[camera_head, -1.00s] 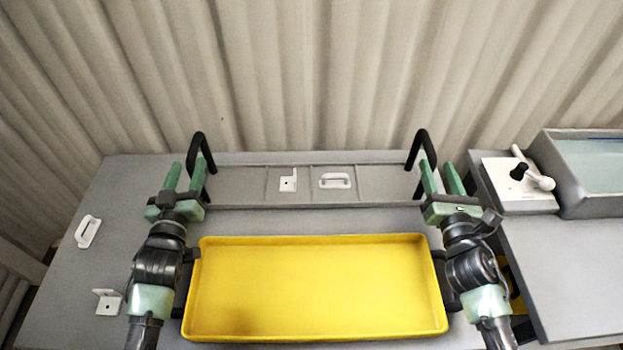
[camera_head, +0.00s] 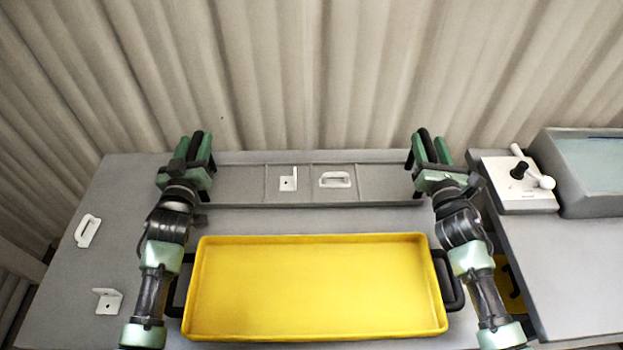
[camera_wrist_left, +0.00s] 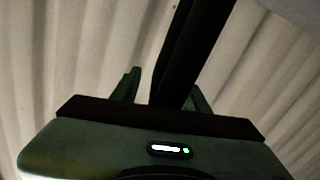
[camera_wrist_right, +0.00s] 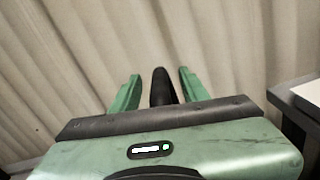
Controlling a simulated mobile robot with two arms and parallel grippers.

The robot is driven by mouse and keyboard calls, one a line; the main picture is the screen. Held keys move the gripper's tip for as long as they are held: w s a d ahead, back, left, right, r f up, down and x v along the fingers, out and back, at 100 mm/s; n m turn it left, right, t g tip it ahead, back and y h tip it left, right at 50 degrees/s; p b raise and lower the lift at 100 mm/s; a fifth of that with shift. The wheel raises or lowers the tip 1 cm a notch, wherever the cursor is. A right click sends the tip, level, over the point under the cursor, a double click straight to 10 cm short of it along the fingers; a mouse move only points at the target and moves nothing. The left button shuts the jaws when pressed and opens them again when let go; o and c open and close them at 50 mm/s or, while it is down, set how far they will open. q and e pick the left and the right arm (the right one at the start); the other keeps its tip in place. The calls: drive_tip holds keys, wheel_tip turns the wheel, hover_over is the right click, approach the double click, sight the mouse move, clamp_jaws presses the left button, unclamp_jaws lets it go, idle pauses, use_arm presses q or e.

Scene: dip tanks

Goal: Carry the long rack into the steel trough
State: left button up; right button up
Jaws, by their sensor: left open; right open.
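The long rack (camera_head: 240,184) is a narrow grey tray with dividers at the back of the grey table, with a black upright handle at each end. A white angle bracket (camera_head: 288,180) and a white pull handle (camera_head: 336,180) lie in it. My left gripper (camera_head: 198,148) is open, its fingers on either side of the left handle, which also shows in the left wrist view (camera_wrist_left: 190,50). My right gripper (camera_head: 432,148) is open around the right handle, which shows between its fingers in the right wrist view (camera_wrist_right: 161,85).
A yellow tray (camera_head: 318,333) with black side handles sits in front, between my arms. Another pull handle (camera_head: 88,231) and bracket (camera_head: 107,301) lie at left.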

use_arm(q)
clamp_jaws()
use_arm(e)
clamp_jaws()
idle(1.0)
use_arm(q)
drive_tip(key=shift+w+r, duration=0.1)
drive_tip(key=shift+r, duration=0.15)
use_arm(e)
drive_tip(key=shift+w+r, duration=0.1)
drive_tip(key=shift+r, duration=0.2)
